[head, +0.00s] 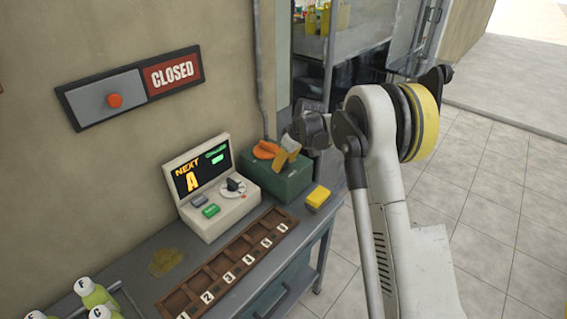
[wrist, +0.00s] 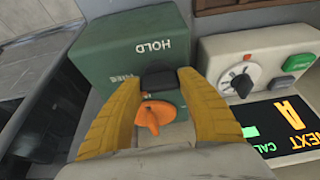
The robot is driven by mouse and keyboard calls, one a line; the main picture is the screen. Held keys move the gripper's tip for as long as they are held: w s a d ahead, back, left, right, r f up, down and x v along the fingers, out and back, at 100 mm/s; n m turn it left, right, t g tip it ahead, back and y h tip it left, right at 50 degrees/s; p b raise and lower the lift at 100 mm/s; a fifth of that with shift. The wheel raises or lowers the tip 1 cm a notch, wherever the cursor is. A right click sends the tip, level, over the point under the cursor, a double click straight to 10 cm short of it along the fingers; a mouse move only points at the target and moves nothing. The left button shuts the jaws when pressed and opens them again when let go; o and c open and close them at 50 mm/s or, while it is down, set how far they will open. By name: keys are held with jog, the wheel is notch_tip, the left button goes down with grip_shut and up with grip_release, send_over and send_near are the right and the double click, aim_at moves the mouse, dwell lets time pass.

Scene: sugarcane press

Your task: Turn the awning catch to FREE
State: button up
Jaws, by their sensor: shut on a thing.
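The awning catch is on a green box (head: 290,184) at the back end of the bench. In the wrist view the box (wrist: 105,50) carries an upside-down HOLD label (wrist: 153,47) and a second label, partly hidden by a finger, that seems to read FREE. The catch has an orange hub (wrist: 153,116) and a black grip (wrist: 160,76) lying toward HOLD. My gripper (wrist: 160,84) has its yellow fingers on both sides of the catch, shut on the black grip. In the head view my gripper (head: 288,157) is beside the orange part (head: 265,149), and the grip is hidden.
A cream console (head: 213,190) with a screen and dial stands beside the green box. A yellow block (head: 318,198) and a numbered wooden tray (head: 205,286) are on the bench. Bottles (head: 95,295) stand front left. A CLOSED sign (head: 172,75) hangs above. Tiled floor is clear at right.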

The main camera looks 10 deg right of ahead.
jog(key=o, duration=1.2)
jog(key=shift+c, duration=0.2)
jog(key=v, duration=1.2)
jog(key=shift+a, duration=0.1)
